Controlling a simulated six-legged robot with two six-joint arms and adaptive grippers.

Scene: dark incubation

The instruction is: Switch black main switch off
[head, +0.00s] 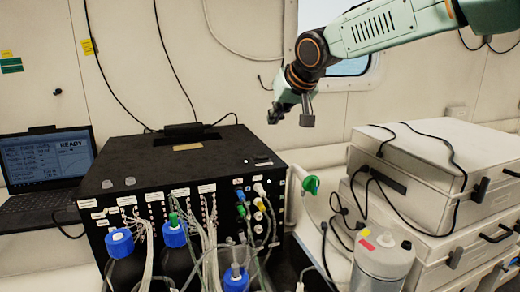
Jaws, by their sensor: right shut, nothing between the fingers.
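The black box (185,165) stands on the bench at the left centre, with labels, connectors and tubes on its front. A small dark part with pale marks (262,161) sits on its top near the right edge. It may be the black main switch, but it is too small to tell which way it is set. My right gripper (290,116) hangs from the upper right, above and behind the right part of the box. It is shut and empty, apart from the box. My left gripper is not in view.
An open laptop (45,160) showing READY stands at the left. Blue-capped bottles (174,237) and tubes crowd the box's front. A grey canister (383,262) and stacked white cases (430,150) with loose black cables stand at the right. A green-ended part (311,185) is beside the box.

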